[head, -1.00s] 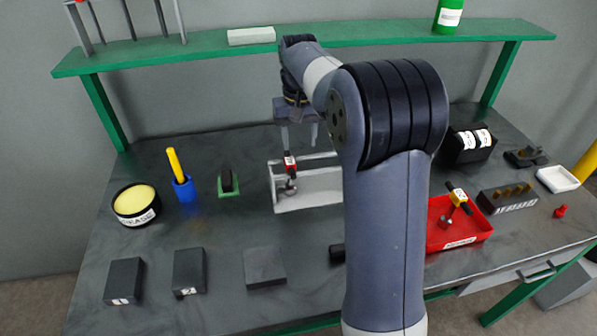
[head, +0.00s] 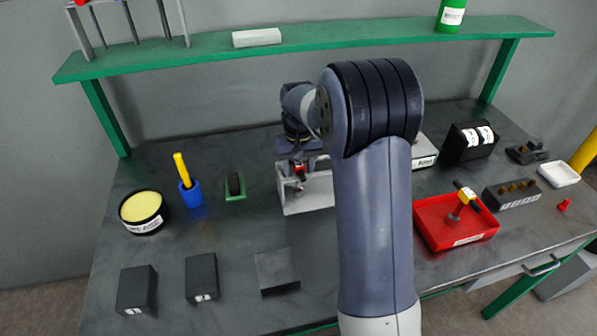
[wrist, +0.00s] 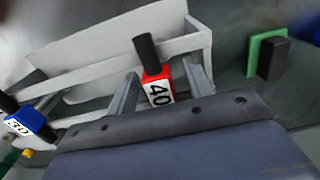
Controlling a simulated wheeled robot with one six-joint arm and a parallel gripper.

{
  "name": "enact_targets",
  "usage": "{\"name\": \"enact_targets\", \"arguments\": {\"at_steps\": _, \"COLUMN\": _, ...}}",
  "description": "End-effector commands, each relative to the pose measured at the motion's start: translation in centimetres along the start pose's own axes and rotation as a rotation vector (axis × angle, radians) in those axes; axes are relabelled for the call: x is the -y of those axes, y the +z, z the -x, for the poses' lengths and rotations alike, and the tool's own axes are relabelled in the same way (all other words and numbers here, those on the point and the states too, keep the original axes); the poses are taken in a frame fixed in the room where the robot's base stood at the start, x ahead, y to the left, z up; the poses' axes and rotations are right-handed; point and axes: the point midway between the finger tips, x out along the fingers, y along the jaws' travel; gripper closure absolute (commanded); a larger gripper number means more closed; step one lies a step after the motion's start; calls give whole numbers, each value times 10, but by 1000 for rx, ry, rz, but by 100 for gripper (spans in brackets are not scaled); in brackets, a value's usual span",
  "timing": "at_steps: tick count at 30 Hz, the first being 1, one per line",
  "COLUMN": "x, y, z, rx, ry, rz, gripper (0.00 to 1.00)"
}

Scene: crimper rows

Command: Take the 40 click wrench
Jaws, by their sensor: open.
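The 40 click wrench has a red block head with a white "40" label and a black end. In the wrist view the wrench (wrist: 157,86) stands in a white rack (wrist: 110,50), between my fingers. My gripper (wrist: 163,76) is open, one finger on each side of the red head, with gaps visible. In the head view the red head (head: 299,170) shows just under my gripper (head: 300,163), at the white rack (head: 310,201). My arm hides part of the rack there. A blue wrench labelled 30 (wrist: 30,124) is at the rack's other end in the wrist view.
A green block with a black piece (head: 235,187) stands left of the rack. A green shelf (head: 340,32) runs behind and above. The front middle has dark blocks (head: 277,271).

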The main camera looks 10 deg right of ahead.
Motion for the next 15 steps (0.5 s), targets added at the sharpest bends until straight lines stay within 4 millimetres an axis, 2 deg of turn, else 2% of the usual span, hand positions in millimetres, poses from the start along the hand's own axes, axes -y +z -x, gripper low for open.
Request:
{"name": "enact_targets", "arguments": {"at_steps": 2, "x": 0, "y": 0, "z": 0, "rx": 0, "ry": 0, "rz": 0, "gripper": 53}}
{"name": "enact_targets", "arguments": {"at_steps": 15, "x": 0, "y": 0, "z": 0, "rx": 0, "ry": 0, "rz": 0, "gripper": 89}}
